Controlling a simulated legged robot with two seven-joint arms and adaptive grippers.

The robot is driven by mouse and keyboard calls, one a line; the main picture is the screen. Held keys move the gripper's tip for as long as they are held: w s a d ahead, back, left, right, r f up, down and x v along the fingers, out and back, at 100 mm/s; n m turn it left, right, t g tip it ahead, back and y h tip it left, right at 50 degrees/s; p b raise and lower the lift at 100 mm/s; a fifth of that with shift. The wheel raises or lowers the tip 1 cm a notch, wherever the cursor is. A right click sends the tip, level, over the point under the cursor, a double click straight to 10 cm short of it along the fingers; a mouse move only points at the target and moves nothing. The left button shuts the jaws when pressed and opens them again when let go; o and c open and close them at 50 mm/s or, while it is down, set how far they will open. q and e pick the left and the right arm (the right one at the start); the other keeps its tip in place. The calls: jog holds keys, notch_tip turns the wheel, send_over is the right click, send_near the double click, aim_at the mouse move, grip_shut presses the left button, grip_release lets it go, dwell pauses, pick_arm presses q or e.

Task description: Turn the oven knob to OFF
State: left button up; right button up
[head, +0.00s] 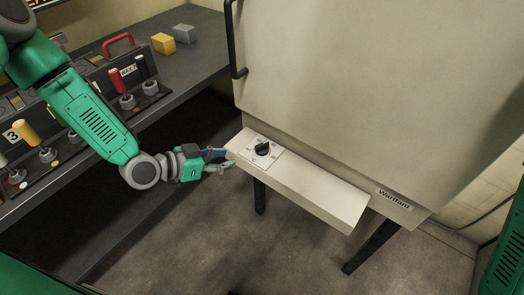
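The oven (350,75) is a large cream box on dark legs. Its knob (262,148) is black and sits on a square white dial plate (275,160) with small dark marks, on the sloping front ledge. The marks are too small to read, so I cannot tell which setting the knob points to. My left gripper (230,159) is just left of the ledge's left end, its fingers pointing right toward the knob. The fingers are apart with nothing between them, and they do not touch the knob. My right gripper is out of view.
A dark bench (190,70) on the left carries panels with levers and round knobs, a red handle (118,42), a yellow block (164,43) and a grey block (184,33). The oven has a black door handle (234,40). The floor (230,230) in front is clear.

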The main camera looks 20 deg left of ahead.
aim_at(260, 144)
pick_arm(q)
jog(key=shift+m+t, duration=0.3)
jog(key=x, duration=0.4)
jog(key=b+x, duration=0.1)
jog(key=x, duration=0.3)
jog(key=w+a+r+b+x, duration=0.1)
jog(key=x, duration=0.4)
jog(key=shift+w, duration=0.1)
jog(key=shift+w+d+f, duration=0.1)
jog(key=shift+w, duration=0.2)
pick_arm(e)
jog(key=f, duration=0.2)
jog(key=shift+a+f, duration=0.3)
pick_arm(q)
jog(key=shift+f, duration=0.1)
jog(key=c, duration=0.6)
grip_shut()
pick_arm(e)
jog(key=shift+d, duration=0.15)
